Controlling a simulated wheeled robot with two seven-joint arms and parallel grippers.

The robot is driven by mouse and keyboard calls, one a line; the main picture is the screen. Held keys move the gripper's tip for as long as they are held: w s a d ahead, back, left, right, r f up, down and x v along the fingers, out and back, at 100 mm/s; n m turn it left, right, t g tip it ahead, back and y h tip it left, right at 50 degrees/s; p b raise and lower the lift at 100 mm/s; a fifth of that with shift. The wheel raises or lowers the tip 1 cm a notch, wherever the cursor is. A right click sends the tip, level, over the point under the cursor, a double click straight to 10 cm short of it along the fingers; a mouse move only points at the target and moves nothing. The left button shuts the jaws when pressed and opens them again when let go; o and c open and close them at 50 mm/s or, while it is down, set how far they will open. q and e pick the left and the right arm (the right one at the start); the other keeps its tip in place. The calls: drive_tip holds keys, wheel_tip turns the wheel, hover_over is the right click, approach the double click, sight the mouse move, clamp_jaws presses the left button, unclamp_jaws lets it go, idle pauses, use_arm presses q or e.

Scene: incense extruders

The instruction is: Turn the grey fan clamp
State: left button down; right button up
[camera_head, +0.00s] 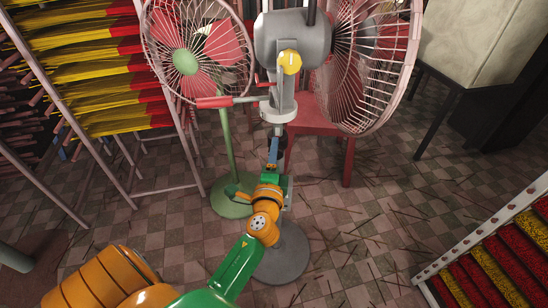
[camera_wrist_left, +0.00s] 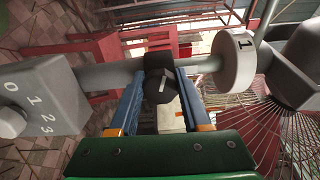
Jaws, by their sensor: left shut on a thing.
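The grey fan (camera_head: 282,40) stands in the middle of the head view, with its round grey base (camera_head: 285,262) on the floor. Its clamp, a dark knob with a white mark (camera_wrist_left: 160,88), sits on the grey pole (camera_wrist_left: 108,75) in the left wrist view. My left gripper (camera_head: 273,150) reaches the pole below the fan's head. Its blue fingers (camera_wrist_left: 160,100) are shut on the clamp knob, one on each side. The fingers and arm hide most of the clamp in the head view. My right gripper is not in view.
A green fan (camera_head: 186,62) stands close on the left. A red chair (camera_head: 325,118) is behind the pole. Racks of yellow and red incense (camera_head: 95,70) stand at left, and a tray (camera_head: 490,270) lies lower right. A control box (camera_wrist_left: 38,98) and numbered white disc (camera_wrist_left: 234,62) are on the pole.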

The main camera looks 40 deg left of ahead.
use_arm(q)
drive_tip(key=n+b, duration=0.2)
drive_tip(key=n, duration=0.2)
drive_tip(key=shift+f+n, duration=0.1)
drive_tip(key=shift+n, duration=0.6)
drive_tip(key=c, duration=0.5)
unclamp_jaws()
drive_tip(key=shift+o, duration=0.7)
